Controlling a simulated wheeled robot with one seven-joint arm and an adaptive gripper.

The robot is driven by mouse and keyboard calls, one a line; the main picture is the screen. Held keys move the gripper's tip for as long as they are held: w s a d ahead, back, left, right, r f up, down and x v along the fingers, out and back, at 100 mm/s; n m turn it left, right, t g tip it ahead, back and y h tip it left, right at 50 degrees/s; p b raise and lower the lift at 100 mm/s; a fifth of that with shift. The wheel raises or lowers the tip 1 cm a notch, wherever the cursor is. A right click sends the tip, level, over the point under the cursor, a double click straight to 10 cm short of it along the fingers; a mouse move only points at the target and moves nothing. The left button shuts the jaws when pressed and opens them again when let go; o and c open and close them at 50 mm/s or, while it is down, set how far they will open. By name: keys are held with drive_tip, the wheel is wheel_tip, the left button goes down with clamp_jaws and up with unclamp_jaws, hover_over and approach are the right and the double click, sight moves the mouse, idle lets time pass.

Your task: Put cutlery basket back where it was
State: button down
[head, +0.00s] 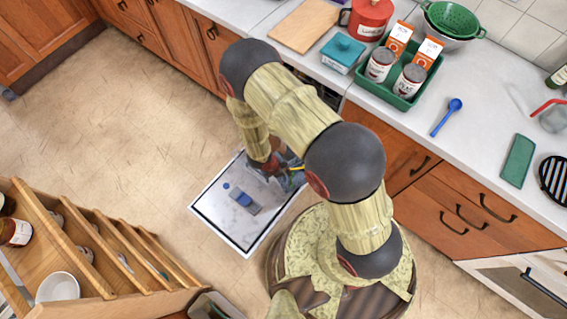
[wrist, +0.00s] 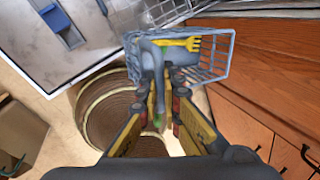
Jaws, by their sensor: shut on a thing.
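The cutlery basket is a grey-blue lattice basket (wrist: 208,58) at the top middle of the wrist view. My gripper (wrist: 160,95) is shut on its upright middle part, which looks like the handle. A yellow fork (wrist: 185,44) and something green show in the basket. In the head view the basket (head: 291,179) is mostly hidden behind my arm, above the right side of the open dishwasher door (head: 215,207). I cannot tell whether it touches anything below. A pale wire rack (wrist: 165,12) shows just beyond it in the wrist view.
The door's inner face has a blue dispenser (head: 241,198). Wooden cabinets (head: 480,212) and the counter run along the right. A green tray (head: 400,82) with cans and cartons stands on the counter. A wooden shelf unit (head: 95,255) stands at lower left. Open floor lies left of the door.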

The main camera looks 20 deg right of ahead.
drive_tip(key=w+f+b, duration=0.3)
drive_tip(key=w+f, duration=0.7)
drive_tip(key=f, duration=0.1)
drive_tip(key=shift+w+d+f, duration=0.2)
drive_tip(key=shift+d, duration=0.1)
